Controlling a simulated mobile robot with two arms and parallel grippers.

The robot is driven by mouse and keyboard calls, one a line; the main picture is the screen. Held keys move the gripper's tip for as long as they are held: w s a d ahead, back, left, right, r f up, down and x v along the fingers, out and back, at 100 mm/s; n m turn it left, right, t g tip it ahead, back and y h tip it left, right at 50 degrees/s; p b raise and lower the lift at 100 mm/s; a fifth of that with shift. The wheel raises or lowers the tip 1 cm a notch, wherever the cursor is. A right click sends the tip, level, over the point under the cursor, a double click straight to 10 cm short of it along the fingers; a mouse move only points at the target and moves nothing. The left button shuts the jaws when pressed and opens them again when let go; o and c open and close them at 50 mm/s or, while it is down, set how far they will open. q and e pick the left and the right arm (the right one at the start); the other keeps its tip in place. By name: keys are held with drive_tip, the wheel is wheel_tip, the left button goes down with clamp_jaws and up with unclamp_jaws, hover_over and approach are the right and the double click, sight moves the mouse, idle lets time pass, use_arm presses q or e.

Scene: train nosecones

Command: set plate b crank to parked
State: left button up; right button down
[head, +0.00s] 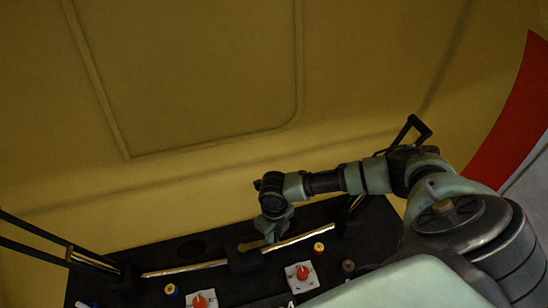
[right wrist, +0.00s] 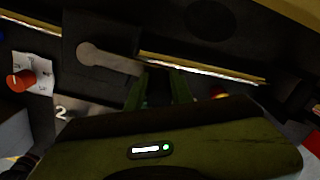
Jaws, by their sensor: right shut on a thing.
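A crank with a grey-brown arm and round hub (right wrist: 105,60) sits on a dark square block in the right wrist view. In the head view the crank (head: 250,245) is a small brownish bar on the dark console, just left of my right gripper (head: 273,236). My right gripper's green fingers (right wrist: 158,88) are shut at the crank arm's free end, on its dark handle, which they mostly hide. The arm points right from its hub in the wrist view. I cannot read a plate letter or a parked mark. My left gripper is not in view.
The dark console (head: 225,290) carries brassy rails (head: 185,270) and white plates with red knobs (head: 303,272), one right of my gripper. A yellow wall (head: 200,80) rises behind.

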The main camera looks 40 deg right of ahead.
drive_tip(key=shift+w+d, duration=0.15)
drive_tip(key=shift+d, duration=0.05)
idle(0.3)
drive_tip(key=c, duration=1.3)
unclamp_jaws()
drive_tip(key=shift+o, duration=0.2)
drive_tip(key=shift+r+b, duration=0.55)
drive_tip(key=shift+r, duration=3.3)
